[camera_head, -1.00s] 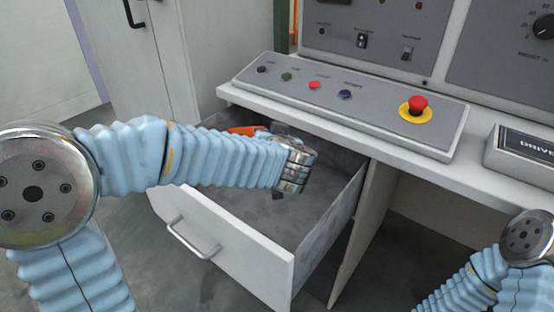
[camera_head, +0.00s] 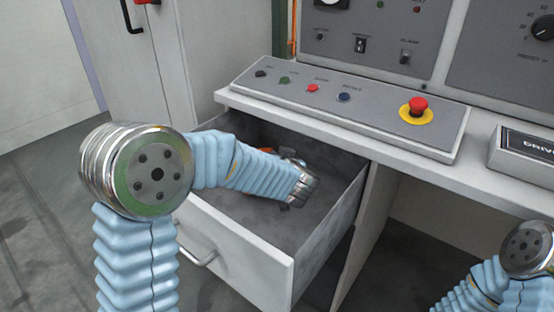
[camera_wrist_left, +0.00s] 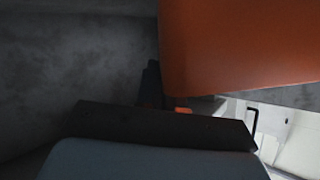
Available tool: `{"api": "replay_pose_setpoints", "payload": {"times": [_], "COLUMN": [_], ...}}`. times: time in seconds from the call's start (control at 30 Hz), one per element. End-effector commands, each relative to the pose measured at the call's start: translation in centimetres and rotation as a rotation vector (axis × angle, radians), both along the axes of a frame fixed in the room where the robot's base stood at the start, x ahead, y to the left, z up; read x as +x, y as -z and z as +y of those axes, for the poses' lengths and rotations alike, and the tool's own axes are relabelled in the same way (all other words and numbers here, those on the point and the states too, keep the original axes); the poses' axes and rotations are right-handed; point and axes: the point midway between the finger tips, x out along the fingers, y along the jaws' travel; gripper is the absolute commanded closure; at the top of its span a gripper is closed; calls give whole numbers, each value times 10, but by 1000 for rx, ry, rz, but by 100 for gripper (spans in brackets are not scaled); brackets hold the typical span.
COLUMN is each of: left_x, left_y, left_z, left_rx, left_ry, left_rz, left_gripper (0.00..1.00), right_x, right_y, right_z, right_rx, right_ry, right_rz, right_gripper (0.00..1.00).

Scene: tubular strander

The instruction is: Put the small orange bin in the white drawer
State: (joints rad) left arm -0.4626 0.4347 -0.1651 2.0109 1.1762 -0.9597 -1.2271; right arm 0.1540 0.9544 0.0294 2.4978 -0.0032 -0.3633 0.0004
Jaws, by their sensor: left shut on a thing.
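The white drawer (camera_head: 235,247) is pulled open below the desk, with a grey inside. My left arm reaches over its front into it. Only a sliver of the small orange bin (camera_head: 267,150) shows in the head view, behind my left forearm, towards the drawer's back. In the left wrist view the orange bin (camera_wrist_left: 240,45) fills the upper right. My left gripper (camera_wrist_left: 152,88) is shut on the bin; its dark finger shows against the bin's edge. Whether the bin touches the drawer floor is hidden. My right gripper is out of view; only part of my right arm shows at lower right.
Above the drawer is a desk with a sloped button panel (camera_head: 345,105) and a red emergency stop (camera_head: 417,106). A grey box (camera_head: 525,150) stands on the desk at right. A tall cabinet (camera_head: 150,60) is at back left. The drawer's front right part is empty.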

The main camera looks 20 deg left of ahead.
Motion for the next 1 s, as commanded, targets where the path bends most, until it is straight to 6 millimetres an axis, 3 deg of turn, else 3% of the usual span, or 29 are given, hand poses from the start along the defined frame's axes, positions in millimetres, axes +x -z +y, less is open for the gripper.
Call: {"api": "replay_pose_setpoints", "payload": {"times": [0.6,0.63,0.77,1.0], "left_x": [0,0,0,0], "left_y": [11,11,11,11], "left_z": [0,0,0,0], "left_rx": [0,-1,0,0], "left_ry": [0,0,0,0], "left_rz": [-1,0,0,0], "left_gripper": [100,89,69,68], "right_x": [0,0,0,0], "right_y": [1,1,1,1], "right_z": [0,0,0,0], "right_rx": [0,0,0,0], "right_ry": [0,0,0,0], "right_rz": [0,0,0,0], "right_gripper": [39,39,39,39]}}
